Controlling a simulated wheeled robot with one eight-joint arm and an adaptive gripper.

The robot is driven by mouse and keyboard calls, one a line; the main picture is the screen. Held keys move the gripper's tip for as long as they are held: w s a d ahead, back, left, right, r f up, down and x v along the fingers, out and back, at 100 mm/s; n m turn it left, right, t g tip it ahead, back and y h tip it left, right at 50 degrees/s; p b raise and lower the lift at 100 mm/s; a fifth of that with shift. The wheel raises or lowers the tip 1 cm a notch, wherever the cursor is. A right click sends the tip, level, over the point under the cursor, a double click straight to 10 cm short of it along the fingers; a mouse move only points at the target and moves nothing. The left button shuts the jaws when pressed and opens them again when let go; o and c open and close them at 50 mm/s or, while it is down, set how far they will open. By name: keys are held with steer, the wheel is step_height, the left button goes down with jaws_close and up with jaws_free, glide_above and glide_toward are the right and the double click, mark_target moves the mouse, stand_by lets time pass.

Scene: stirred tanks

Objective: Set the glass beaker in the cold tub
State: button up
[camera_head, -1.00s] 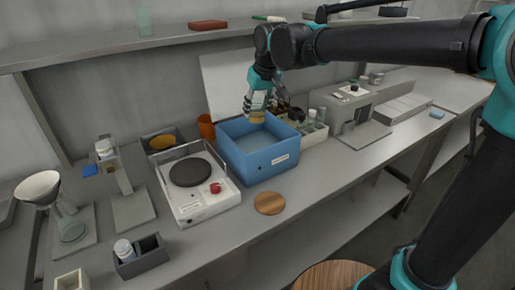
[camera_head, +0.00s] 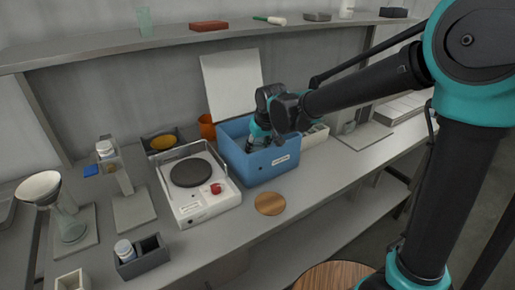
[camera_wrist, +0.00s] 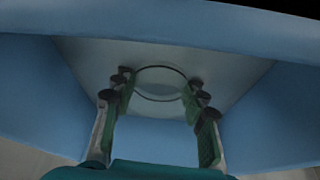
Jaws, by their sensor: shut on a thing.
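The blue tub (camera_head: 272,166), with a white label on its front, stands on the bench in the middle of the head view. My gripper (camera_head: 255,145) reaches down into the tub, and its fingers are partly hidden by the tub's wall. In the wrist view my gripper (camera_wrist: 158,88) is shut on the clear glass beaker (camera_wrist: 160,97), whose round rim shows between the fingertips. The tub's blue walls (camera_wrist: 265,115) surround it. The beaker is hidden in the head view. I cannot tell whether it touches the tub's floor.
A white hotplate (camera_head: 208,210) with a dark round plate stands left of the tub. A wooden disc (camera_head: 270,203) lies in front of it. An orange cup (camera_head: 207,127) and an upright white panel (camera_head: 231,82) are behind. A light tray (camera_head: 316,136) stands close on the right.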

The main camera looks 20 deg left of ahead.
steer(key=shift+f, duration=0.15)
steer(key=o, duration=1.2)
steer(key=v, duration=1.2)
